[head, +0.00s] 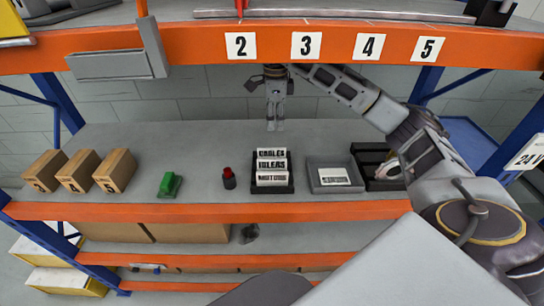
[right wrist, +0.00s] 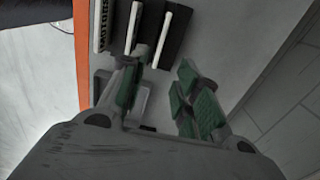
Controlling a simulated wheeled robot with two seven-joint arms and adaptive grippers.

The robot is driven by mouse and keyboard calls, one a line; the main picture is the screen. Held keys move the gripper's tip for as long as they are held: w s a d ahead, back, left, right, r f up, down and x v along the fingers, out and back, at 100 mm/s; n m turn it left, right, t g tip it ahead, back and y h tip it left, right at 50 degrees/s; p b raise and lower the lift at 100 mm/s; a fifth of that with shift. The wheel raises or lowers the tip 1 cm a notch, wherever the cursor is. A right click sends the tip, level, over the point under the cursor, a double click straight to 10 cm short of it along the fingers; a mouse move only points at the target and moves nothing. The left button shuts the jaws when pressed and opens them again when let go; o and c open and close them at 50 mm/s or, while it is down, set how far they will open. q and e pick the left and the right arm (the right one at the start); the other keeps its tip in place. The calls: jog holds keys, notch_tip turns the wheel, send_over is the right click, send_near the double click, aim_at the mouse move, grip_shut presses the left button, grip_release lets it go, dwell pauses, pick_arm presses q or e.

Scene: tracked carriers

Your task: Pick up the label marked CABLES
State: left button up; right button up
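The CABLES label (head: 271,154) is a white card with black letters. It stands upright at the back of a black holder (head: 289,188) on the shelf, behind two similar cards (head: 271,165) (head: 271,177). My right gripper (head: 275,126) points down, above and behind the holder, apart from the cards. In the right wrist view my gripper's green-padded fingers (right wrist: 160,80) are spread with nothing between them. The card furthest from the orange beam (right wrist: 163,38), which appears to be CABLES, shows edge-on beyond the fingertips. My left gripper is not in view.
A grey tray (head: 314,182) with a printed card and a black bin (head: 385,184) stand to the right. A red-topped dark item (head: 229,179), a green object (head: 170,185) and numbered boxes (head: 115,171) stand left. An orange beam (head: 180,45) crosses above; shelf behind the holder is clear.

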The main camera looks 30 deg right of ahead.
aim_at(274, 151)
jog(key=shift+f+p, duration=0.4)
jog(key=shift+f, duration=3.65)
jog(key=shift+a, duration=0.1)
jog(key=shift+f+p, duration=0.3)
jog(key=shift+f, duration=0.55)
jog(key=shift+w+a+f+p, duration=0.1)
jog(key=shift+f+p, duration=0.3)
jog(key=shift+f, duration=1.35)
jog(key=shift+c, duration=0.2)
grip_shut()
